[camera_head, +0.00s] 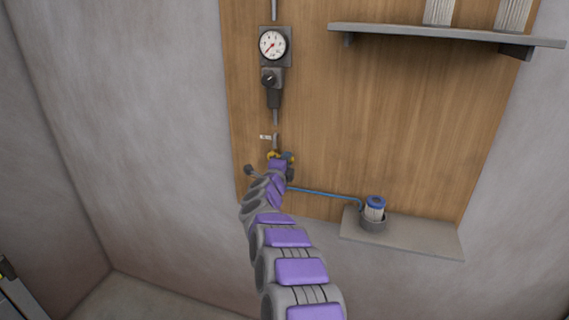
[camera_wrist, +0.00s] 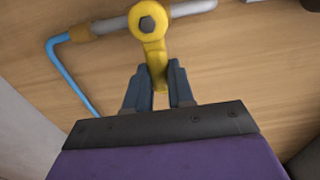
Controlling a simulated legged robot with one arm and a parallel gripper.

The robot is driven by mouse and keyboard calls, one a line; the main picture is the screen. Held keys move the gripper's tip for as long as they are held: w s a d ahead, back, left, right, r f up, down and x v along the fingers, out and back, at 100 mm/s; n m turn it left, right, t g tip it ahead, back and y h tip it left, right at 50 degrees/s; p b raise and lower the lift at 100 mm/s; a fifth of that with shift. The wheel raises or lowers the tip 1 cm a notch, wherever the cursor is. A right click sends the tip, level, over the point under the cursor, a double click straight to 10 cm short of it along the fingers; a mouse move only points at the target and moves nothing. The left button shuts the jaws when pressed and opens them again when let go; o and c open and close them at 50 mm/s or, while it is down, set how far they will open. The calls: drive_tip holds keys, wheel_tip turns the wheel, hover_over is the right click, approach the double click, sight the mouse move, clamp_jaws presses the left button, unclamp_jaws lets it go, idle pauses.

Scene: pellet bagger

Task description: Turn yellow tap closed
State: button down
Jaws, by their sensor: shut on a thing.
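The yellow tap (camera_wrist: 148,22) sits on a grey pipe on the wooden board. In the wrist view its yellow handle (camera_wrist: 156,60) points down from the round hub with its hex nut, towards my gripper (camera_wrist: 158,84). My gripper's two dark fingers stand on either side of the handle's end and are shut on it. In the head view my arm reaches up to the tap (camera_head: 272,155), and only small yellow parts show there. My gripper (camera_head: 281,164) is small there, and the arm hides most of the handle.
A blue hose (camera_head: 325,194) runs right from the tap to a blue-topped canister (camera_head: 374,208) on a low ledge (camera_head: 425,238). A pressure gauge (camera_head: 272,45) and a black knob (camera_head: 269,79) are above the tap. A shelf (camera_head: 420,33) is at upper right.

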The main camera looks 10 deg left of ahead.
drive_tip(key=shift+f, duration=0.3)
drive_tip(key=c, duration=1)
unclamp_jaws()
drive_tip(key=shift+o, duration=0.2)
drive_tip(key=shift+r, duration=0.1)
drive_tip(key=shift+s, duration=0.15)
drive_tip(key=s+a+p, duration=0.1)
drive_tip(key=s, duration=1.6)
drive_tip(key=shift+a, duration=0.2)
drive_tip(key=shift+w, duration=0.1)
